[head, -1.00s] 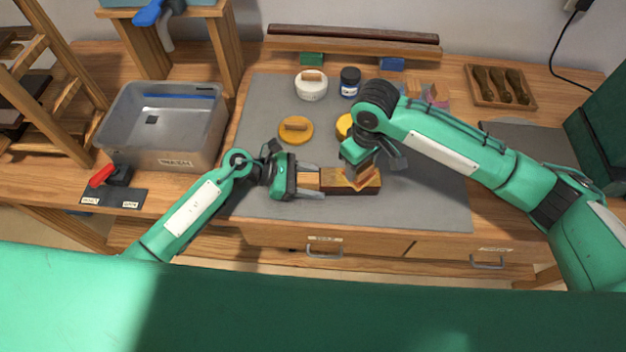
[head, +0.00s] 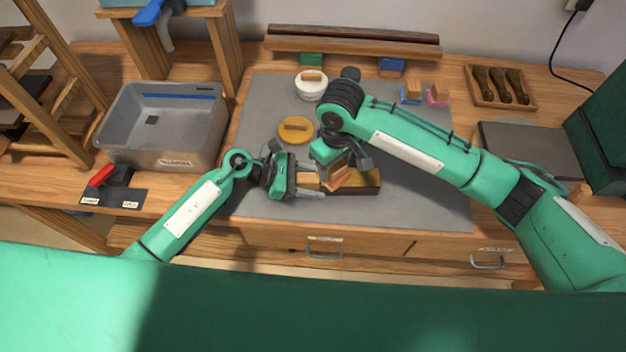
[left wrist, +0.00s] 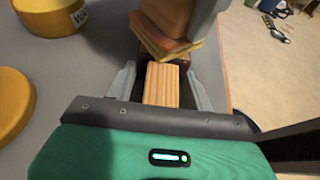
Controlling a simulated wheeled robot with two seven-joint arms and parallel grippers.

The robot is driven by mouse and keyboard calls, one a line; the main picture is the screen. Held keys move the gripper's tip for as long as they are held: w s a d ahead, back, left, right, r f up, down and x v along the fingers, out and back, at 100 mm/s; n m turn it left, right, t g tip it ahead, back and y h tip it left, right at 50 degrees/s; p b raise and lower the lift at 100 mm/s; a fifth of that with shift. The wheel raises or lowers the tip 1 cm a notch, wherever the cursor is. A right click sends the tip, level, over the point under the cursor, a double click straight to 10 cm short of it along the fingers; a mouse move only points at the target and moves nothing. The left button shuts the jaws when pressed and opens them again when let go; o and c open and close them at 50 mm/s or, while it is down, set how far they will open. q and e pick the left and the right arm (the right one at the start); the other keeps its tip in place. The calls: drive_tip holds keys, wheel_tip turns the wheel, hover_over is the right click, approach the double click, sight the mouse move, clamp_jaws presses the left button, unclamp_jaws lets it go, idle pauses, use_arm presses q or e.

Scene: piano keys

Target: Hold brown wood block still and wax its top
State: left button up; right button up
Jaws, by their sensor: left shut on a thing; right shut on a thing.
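The brown wood block (head: 368,184) lies on the grey mat, dark brown on its right part. My left gripper (head: 312,181) is shut on pale wood at the block's left end; this pale wood (left wrist: 161,84) also shows between the fingers in the left wrist view. I cannot tell whether it is one piece with the brown part. My right gripper (head: 334,162) is shut on a wooden applicator (head: 338,179), which is tilted at the block's top, near the left fingers. It also shows in the left wrist view (left wrist: 164,38). Its exact contact is hard to tell.
A yellow round lid or tin (head: 295,130) and a white jar (head: 311,86) stand behind the block on the grey mat (head: 262,105). Small blue and pink blocks (head: 437,97) sit at the back right. A grey bin (head: 160,160) stands left. The mat's front right is clear.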

drive_tip(key=shift+r, duration=3.55)
drive_tip(key=shift+f, duration=0.1)
drive_tip(key=shift+s+f, duration=0.7)
drive_tip(key=shift+f, duration=0.3)
drive_tip(key=shift+f, duration=1.9)
drive_tip(key=shift+f, duration=0.6)
